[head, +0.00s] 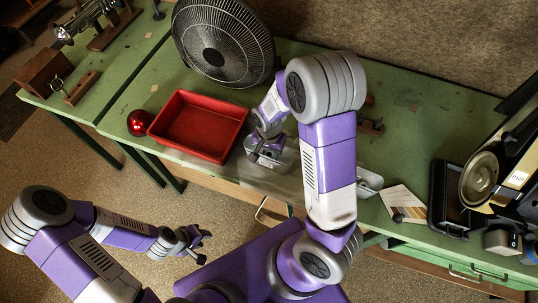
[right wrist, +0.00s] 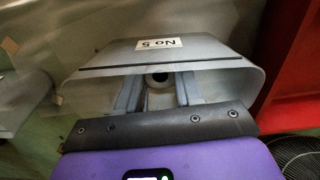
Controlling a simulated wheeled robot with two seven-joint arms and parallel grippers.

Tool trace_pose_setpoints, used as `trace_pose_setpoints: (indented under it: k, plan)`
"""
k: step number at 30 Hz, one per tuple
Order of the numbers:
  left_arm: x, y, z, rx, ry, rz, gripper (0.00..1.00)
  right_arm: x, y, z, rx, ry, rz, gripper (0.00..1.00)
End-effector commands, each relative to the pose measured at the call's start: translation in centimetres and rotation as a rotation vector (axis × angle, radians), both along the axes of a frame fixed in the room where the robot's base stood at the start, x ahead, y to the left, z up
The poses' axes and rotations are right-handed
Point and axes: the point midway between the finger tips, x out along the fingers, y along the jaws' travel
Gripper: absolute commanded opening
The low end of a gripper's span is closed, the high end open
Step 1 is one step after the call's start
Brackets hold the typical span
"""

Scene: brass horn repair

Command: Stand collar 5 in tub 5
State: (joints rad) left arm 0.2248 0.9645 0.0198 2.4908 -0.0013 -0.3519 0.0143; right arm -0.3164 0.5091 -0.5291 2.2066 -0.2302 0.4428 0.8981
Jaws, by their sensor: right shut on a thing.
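Tub 5 (right wrist: 215,62) is a pale grey tub with an upside-down "No 5" label in the right wrist view; in the head view the pale tub (head: 285,161) stands on the green bench, right of the red tray. My right gripper (right wrist: 158,92) reaches into the tub, its two grey fingers on either side of a small pale round piece with a dark centre, collar 5 (right wrist: 159,98). It is shut on this collar. The collar's lower part and the tub floor are hidden. My left gripper (head: 203,246) is open and empty over the floor, away from the bench.
A red tray (head: 170,139) and a shiny red ball (head: 140,122) lie left of the tub. A black fan (head: 222,42) stands behind. Another pale tub (head: 370,181) is partly hidden by my right arm. A black tray and machine (head: 480,178) stand at the right.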

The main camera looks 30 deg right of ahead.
Motion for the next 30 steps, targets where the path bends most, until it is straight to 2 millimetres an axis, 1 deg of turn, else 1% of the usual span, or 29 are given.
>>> trace_pose_setpoints:
  k: [1,4,13,17,18,21,22,30]
  plan:
    - [0.0,0.0,-0.3,0.000,0.000,0.000,0.37,-0.1,-0.1,-1.0,-0.001,0.003,-0.002,0.01]
    - [0.0,0.0,-0.4,0.000,0.000,0.000,0.37,0.0,0.0,-1.9,0.001,0.001,0.000,0.01]
    - [0.0,0.0,-0.4,0.000,0.000,0.000,0.37,0.0,0.0,-2.0,0.001,-0.001,0.000,0.01]
    - [0.0,0.0,-0.8,0.000,0.000,0.000,0.37,0.0,0.0,-2.5,0.001,-0.001,0.000,0.01]
    - [0.0,0.0,-0.7,0.000,0.000,0.000,0.37,0.0,0.0,-2.4,0.000,0.000,0.000,0.41]
    - [0.0,0.0,-0.7,0.000,0.000,0.000,0.37,0.0,0.0,-2.3,0.000,0.000,0.000,0.57]
    - [0.0,0.0,-0.7,0.000,0.000,0.000,0.37,0.0,0.0,-2.3,0.000,0.000,0.000,0.61]
    - [0.0,0.0,-0.6,0.000,0.000,0.000,0.37,0.0,0.0,-2.3,0.001,-0.001,0.000,0.61]
